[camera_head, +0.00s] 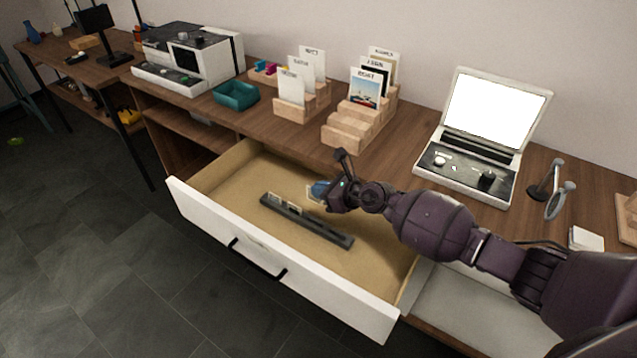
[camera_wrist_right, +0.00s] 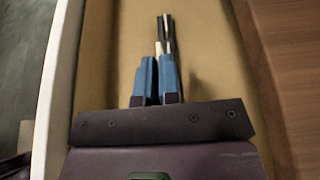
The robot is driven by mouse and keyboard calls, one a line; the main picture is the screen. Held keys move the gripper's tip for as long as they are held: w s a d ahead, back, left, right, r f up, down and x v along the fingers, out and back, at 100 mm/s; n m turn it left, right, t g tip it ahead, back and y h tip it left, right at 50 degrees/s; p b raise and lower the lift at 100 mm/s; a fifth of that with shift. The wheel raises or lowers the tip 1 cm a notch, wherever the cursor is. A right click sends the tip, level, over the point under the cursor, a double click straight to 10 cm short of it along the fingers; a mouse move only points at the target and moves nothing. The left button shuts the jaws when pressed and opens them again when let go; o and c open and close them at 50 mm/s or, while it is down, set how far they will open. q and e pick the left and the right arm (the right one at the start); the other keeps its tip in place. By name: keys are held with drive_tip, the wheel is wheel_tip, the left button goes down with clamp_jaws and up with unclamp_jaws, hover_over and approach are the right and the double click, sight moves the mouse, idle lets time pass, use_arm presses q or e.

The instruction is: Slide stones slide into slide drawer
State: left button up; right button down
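The open slide drawer (camera_head: 212,212) has a white front and a tan floor. A long dark slide rack (camera_head: 318,229) lies on its floor, with a few small slides (camera_head: 287,205) standing at its left end. My right gripper (camera_head: 317,190) is inside the drawer, behind the rack, with blue fingers pointing left. It is shut on a small pale-framed slide (camera_head: 312,194), which juts past the fingertips. In the right wrist view the slide (camera_wrist_right: 166,36) shows edge-on between the blue fingers (camera_wrist_right: 157,80). Its picture is not readable. My left gripper is not in view.
Wooden card holders (camera_head: 343,134) with picture cards, a lit light box (camera_head: 492,110), a teal tray (camera_head: 236,97) and a white machine (camera_head: 190,58) stand on the wooden table above the drawer. A magnifier (camera_head: 555,203) stands at right. The drawer's right floor is clear.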

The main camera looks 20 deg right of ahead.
drive_tip(key=shift+f+b, duration=2.4)
drive_tip(key=shift+f, duration=1.55)
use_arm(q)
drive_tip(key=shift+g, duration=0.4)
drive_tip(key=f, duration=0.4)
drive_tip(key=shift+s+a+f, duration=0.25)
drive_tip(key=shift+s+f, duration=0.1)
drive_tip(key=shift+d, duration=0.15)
use_arm(e)
drive_tip(key=shift+r, duration=0.1)
